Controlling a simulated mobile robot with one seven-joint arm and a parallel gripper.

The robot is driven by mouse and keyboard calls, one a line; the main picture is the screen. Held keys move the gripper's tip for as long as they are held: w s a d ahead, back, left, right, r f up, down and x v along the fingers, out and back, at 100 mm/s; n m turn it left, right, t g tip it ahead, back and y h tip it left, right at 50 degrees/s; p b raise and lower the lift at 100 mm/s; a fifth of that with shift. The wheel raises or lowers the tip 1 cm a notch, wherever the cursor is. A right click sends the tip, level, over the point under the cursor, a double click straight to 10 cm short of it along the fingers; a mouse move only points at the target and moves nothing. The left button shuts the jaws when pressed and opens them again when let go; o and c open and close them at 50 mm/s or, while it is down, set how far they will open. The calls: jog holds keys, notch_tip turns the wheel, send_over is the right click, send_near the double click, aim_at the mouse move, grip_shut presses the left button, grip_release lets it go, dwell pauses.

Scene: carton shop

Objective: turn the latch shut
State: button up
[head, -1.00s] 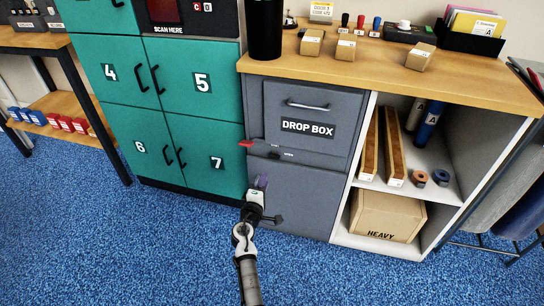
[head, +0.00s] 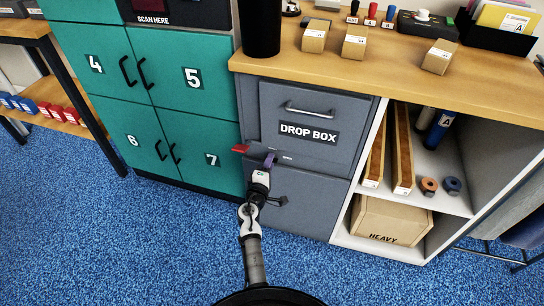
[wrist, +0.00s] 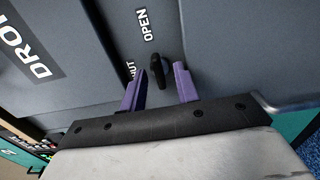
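The latch is a small black knob (wrist: 157,72) on the grey front of the drop box cabinet, seen in the wrist view. White OPEN (wrist: 146,25) and partly hidden SHUT (wrist: 130,69) labels are beside it. My gripper (wrist: 160,75) is open, with one purple finger on each side of the knob; I cannot tell if either touches it. In the head view my gripper (head: 270,160) is at the latch plate below the DROP BOX label (head: 308,133) and hides the knob. A red tab (head: 241,148) sticks out at the plate's left end.
Teal lockers (head: 180,90) stand to the left. An open shelf with a HEAVY carton (head: 392,220) is to the right. The wooden counter (head: 350,62) above holds small boxes and a black cylinder (head: 261,28). Blue carpet in front is clear.

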jog(key=shift+w, duration=0.2)
grip_shut()
jog(key=shift+n, duration=0.3)
jog(key=shift+d+r+n+p, duration=0.1)
jog(key=shift+n+p, duration=1.2)
jog(key=shift+n, duration=3)
jog(key=shift+r+n+p, duration=0.1)
jog(key=shift+n+p, duration=1.15)
jog(key=shift+n, duration=3.05)
